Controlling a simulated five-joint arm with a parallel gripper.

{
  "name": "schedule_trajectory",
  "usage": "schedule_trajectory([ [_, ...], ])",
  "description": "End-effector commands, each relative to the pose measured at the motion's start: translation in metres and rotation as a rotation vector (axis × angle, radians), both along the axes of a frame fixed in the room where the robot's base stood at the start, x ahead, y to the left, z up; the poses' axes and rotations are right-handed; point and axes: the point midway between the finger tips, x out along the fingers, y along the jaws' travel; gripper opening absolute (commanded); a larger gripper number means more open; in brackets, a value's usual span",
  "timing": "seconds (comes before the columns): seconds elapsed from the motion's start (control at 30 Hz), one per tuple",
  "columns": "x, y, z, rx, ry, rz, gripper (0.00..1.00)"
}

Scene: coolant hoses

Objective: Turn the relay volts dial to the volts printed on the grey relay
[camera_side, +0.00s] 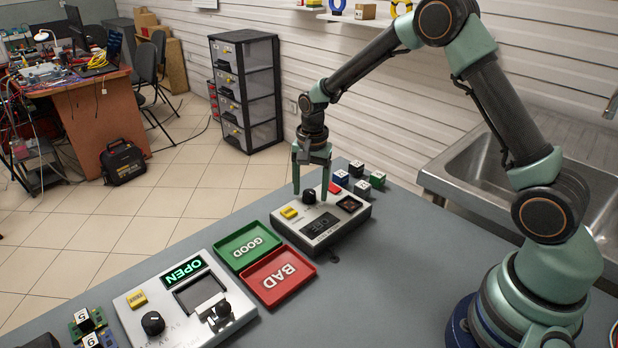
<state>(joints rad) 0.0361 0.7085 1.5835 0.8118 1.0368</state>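My gripper (309,197) points down over the far device (320,217). Its two fingers are apart, one on either side of a black dial (309,196) on that device. I cannot tell whether they touch the dial. A second black dial (153,323) sits on the near device (190,302). The print around both dials is too small to read, so I cannot tell which is for relay volts. Several small blocks with pale marked tops, among them a blue one (361,188) and a green one (377,181), stand behind the far device. I cannot make out a grey relay.
A green GOOD tray (226,259) and a red BAD tray (265,299) lie between the devices. The near device has a lit OPEN display (182,272) and a black lever. Numbered parts (84,316) stand front left. The bench's right middle is clear beside a sink (470,170).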

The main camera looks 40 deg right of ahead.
Motion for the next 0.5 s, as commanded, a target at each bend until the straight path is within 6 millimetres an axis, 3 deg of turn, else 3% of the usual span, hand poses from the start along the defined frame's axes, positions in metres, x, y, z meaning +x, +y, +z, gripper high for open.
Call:
schedule_trajectory([
  [0.27,0.0,0.001,0.009,0.0,-0.002,0.003,0.71],
  [0.5,-0.001,0.001,0.053,0.0,-0.006,0.002,0.71],
])
